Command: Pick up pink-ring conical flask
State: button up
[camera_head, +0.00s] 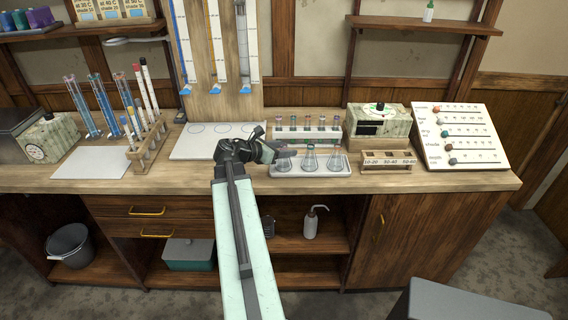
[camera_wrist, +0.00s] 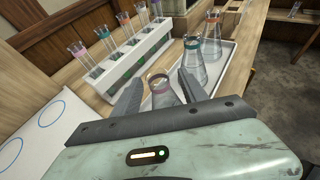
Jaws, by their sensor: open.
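The pink-ring conical flask (camera_wrist: 162,95) is the nearest flask in the wrist view, clear glass with a pinkish ring at its neck. It stands at the near end of a white tray (camera_wrist: 229,62). My gripper (camera_wrist: 159,78) is open, its two grey fingers reaching on either side of the flask. I cannot tell whether they touch it. In the head view my gripper (camera_head: 278,151) is over the tray's left end and partly hides this flask (camera_head: 284,163).
A teal-ring flask (camera_wrist: 191,64) and an orange-ring flask (camera_wrist: 212,38) stand farther along the tray. A white rack of test tubes (camera_head: 307,134) stands behind the tray. A wooden rack (camera_head: 388,162) is to its right, and a white board with circles (camera_head: 205,148) is to its left.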

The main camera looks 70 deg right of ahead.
jog(key=x, duration=0.2)
jog(key=shift+s+d+f+b, duration=0.15)
jog(key=shift+d+f+b, duration=0.1)
jog(key=shift+d+b, duration=0.05)
jog(key=shift+r, duration=0.1)
grip_shut()
jog(key=shift+r, duration=0.1)
